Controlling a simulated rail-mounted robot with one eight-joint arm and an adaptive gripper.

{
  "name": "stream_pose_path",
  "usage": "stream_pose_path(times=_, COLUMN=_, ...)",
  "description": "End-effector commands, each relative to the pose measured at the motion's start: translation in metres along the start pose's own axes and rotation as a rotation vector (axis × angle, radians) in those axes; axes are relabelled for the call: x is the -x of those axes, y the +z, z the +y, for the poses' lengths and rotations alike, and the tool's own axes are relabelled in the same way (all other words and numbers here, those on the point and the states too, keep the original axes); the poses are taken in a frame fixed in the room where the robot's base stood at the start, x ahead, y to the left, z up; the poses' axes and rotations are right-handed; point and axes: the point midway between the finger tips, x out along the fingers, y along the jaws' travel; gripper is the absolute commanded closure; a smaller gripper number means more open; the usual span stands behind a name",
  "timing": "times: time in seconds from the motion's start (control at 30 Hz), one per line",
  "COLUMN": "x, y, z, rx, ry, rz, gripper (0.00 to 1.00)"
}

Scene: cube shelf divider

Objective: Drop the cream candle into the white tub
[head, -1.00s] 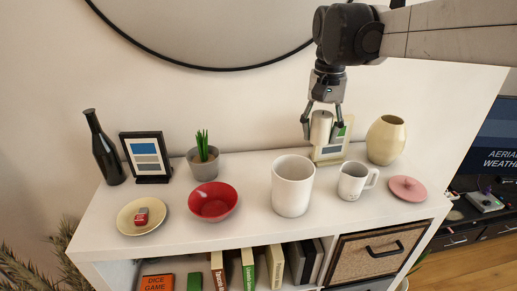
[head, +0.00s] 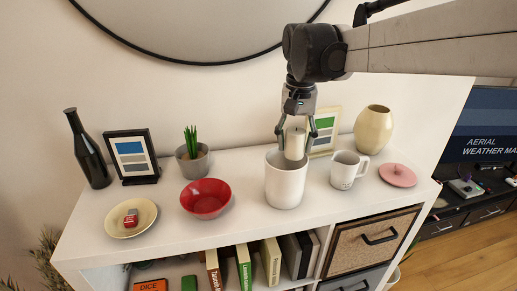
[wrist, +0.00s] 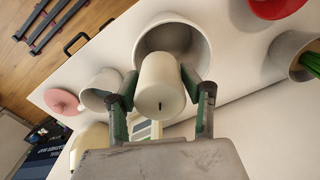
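The cream candle (head: 295,144) is a pale cylinder held upright between the fingers of my gripper (head: 296,136). In the wrist view the candle (wrist: 161,84) shows its dark wick, with a finger pressed on either side. The white tub (head: 286,184) stands upright on the shelf top. The candle is above the tub's mouth, toward its back, and its lower end looks level with the rim or slightly inside. In the wrist view the tub (wrist: 205,48) opens behind the candle. The tub's floor is mostly hidden.
A white mug (head: 346,170) stands close to the tub's right, with a pink lid (head: 397,174) beyond. A red bowl (head: 206,198) is at the left. A picture frame (head: 326,128) and a cream vase (head: 373,130) stand behind.

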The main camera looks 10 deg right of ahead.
Motion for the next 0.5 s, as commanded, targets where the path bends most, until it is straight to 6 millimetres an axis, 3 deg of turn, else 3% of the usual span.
stream_pose_path(times=0.03, x=0.0001, y=0.0, z=0.0, rx=0.0, ry=0.0, rz=0.0, gripper=0.49)
stream_pose_path(times=0.1, x=0.0001, y=0.0, z=0.0, rx=0.0, ry=0.0, rz=0.0, gripper=0.4)
stream_pose_path(times=0.5, x=0.0094, y=-0.0002, z=-0.0001, rx=0.0, ry=0.0, rz=0.0, gripper=0.4)
